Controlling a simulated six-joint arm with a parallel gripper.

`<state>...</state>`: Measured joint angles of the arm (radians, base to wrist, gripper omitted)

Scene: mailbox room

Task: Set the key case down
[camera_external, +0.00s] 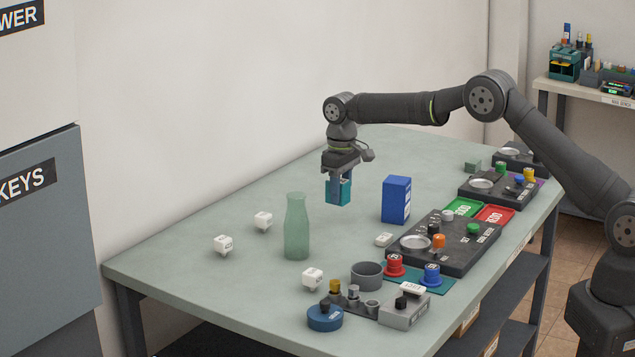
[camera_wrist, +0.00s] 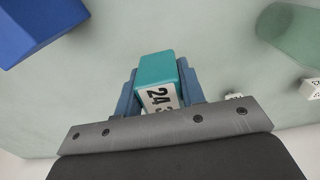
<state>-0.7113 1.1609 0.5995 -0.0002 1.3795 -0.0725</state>
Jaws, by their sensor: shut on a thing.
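The key case is a small teal block (camera_external: 345,192) with a white number label, which reads "24" and a partly hidden digit in the wrist view (camera_wrist: 157,67). My gripper (camera_external: 338,186) is shut on it, with one blue finger on each side. It points down over the far part of the grey-green table (camera_external: 190,262). I cannot tell whether the case touches the tabletop or hangs just above it. In the wrist view the fingers (camera_wrist: 160,88) hide the sides of the case.
A blue box (camera_external: 396,200) stands right of my gripper and a green bottle (camera_external: 296,228) stands nearer the camera. Dark trays with coloured knobs (camera_external: 470,255) fill the right edge. The table's far left is clear.

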